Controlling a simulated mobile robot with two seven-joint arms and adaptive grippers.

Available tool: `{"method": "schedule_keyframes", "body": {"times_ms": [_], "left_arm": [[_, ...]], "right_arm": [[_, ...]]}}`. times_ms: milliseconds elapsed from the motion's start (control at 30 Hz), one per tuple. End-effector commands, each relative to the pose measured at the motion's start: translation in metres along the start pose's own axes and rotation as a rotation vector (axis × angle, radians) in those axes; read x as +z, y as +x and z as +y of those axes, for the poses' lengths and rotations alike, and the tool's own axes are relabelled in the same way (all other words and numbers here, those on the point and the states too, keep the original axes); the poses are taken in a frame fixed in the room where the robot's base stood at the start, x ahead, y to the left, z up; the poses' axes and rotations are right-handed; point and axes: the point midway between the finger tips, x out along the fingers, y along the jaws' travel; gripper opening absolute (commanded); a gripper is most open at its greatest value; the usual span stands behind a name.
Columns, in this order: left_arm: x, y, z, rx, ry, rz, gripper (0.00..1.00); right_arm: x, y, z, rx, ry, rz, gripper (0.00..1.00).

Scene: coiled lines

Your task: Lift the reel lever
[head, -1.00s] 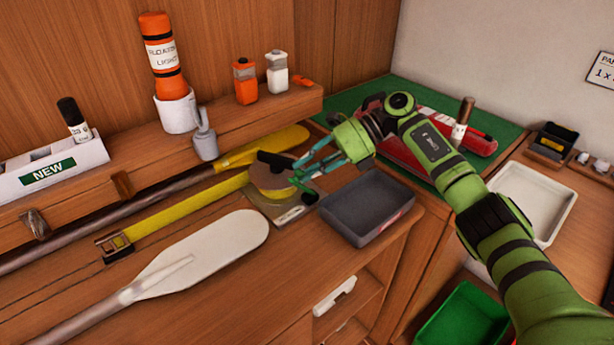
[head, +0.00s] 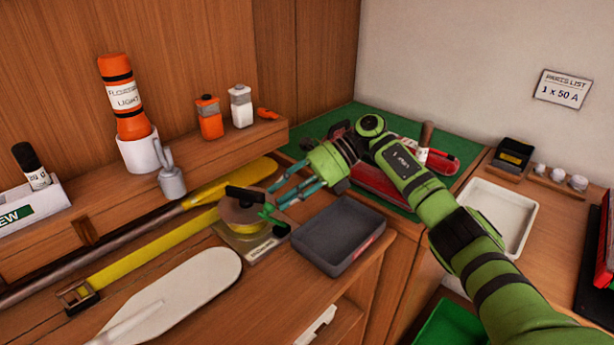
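The reel (head: 234,217) is a tan and yellow disc on a pale plate on the wooden bench. A yellow strap (head: 150,255) runs from it to a buckle at lower left. A black bar (head: 246,194) lies across the reel's top. A small green lever (head: 271,217) sits at its right side; which part is the reel lever is not labelled. My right gripper (head: 277,196) has its teal fingers apart, just right of the reel and close above the green lever. I see nothing between the fingers; contact with the lever cannot be told. My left gripper is not in view.
A grey shackle-like fitting (head: 171,183) and an orange light (head: 129,122) are on the ledge behind. A white paddle (head: 190,285) lies in front. A red tool (head: 380,187) on green matting is behind my wrist.

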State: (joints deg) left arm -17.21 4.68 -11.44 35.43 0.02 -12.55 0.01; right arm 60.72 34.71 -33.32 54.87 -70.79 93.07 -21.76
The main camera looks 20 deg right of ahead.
Motion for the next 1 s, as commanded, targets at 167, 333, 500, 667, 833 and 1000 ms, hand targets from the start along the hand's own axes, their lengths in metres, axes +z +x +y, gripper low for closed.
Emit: {"method": "schedule_keyframes", "body": {"times_ms": [167,333,500,667,833,1000], "left_arm": [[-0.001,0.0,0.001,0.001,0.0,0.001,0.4],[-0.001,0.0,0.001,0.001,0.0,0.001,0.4],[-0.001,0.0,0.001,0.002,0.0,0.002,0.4],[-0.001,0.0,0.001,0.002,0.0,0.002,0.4],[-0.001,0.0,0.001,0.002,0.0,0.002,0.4],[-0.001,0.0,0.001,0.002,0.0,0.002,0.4]], "right_arm": [[0.002,-0.042,0.0,-0.003,0.0,-0.006,0.34],[0.002,-0.078,0.001,-0.002,0.0,-0.008,0.34],[0.002,-0.095,0.001,0.0,-0.002,-0.005,0.34],[0.002,-0.101,0.001,0.0,-0.003,-0.005,0.34],[0.002,-0.101,0.001,0.001,-0.002,-0.004,0.34],[0.002,-0.101,0.001,0.001,-0.002,-0.004,0.34]]}}
